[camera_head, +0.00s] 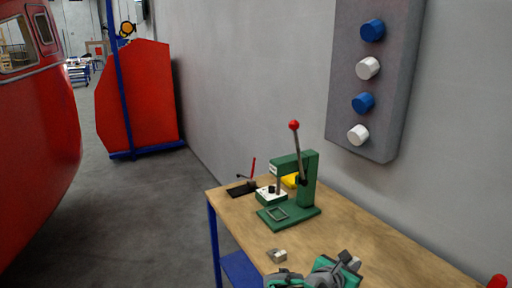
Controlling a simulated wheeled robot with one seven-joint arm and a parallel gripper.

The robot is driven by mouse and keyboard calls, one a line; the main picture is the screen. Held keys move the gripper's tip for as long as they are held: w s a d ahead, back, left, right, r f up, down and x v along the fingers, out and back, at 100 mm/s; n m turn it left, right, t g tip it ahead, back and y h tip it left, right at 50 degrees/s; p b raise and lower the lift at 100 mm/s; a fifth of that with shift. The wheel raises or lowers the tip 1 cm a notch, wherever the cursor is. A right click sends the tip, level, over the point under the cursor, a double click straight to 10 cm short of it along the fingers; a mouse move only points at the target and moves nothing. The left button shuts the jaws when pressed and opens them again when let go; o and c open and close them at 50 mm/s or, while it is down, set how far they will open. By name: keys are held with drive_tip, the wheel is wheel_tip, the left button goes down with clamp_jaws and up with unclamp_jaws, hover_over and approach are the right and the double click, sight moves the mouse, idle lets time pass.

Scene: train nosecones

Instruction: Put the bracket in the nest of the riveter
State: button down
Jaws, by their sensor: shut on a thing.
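The riveter (308,185) is a green hand press with a red-knobbed lever, standing on the wooden bench. A small grey metal bracket (277,255) is at the tip of my gripper (280,266), near the bench's front left edge. My gripper comes in from the bottom of the picture, partly cut off, and is shut on the bracket. The bracket is apart from the riveter, nearer the camera. Its height above the bench is hard to tell.
Behind the riveter are a green-and-white box (270,194), a yellow thing (290,181) and a black plate (242,188) beside a red handle. A grey wall panel with blue and white knobs (367,68) hangs above.

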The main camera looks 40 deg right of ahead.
drive_tip(key=w+a+n+t+y, duration=0.2)
drive_tip(key=w+a+n+t, duration=0.1)
drive_tip(key=w+a, duration=0.5)
drive_tip(key=w+a+n+t+y, duration=0.1)
drive_tip(key=w+a+n+t, duration=0.2)
drive_tip(key=w+a, duration=0.55)
drive_tip(key=w+a+n+t+y, duration=0.2)
drive_tip(key=w+a, duration=0.3)
drive_tip(key=a, duration=0.6)
drive_tip(key=w+a+n+t+y, duration=0.2)
drive_tip(key=w+a+n+y, duration=0.2)
drive_tip(key=a, duration=0.8)
drive_tip(key=shift+w+a+r+n+t, duration=0.15)
drive_tip(key=shift+w+r+n+t, duration=0.15)
drive_tip(key=shift+w+r, duration=0.15)
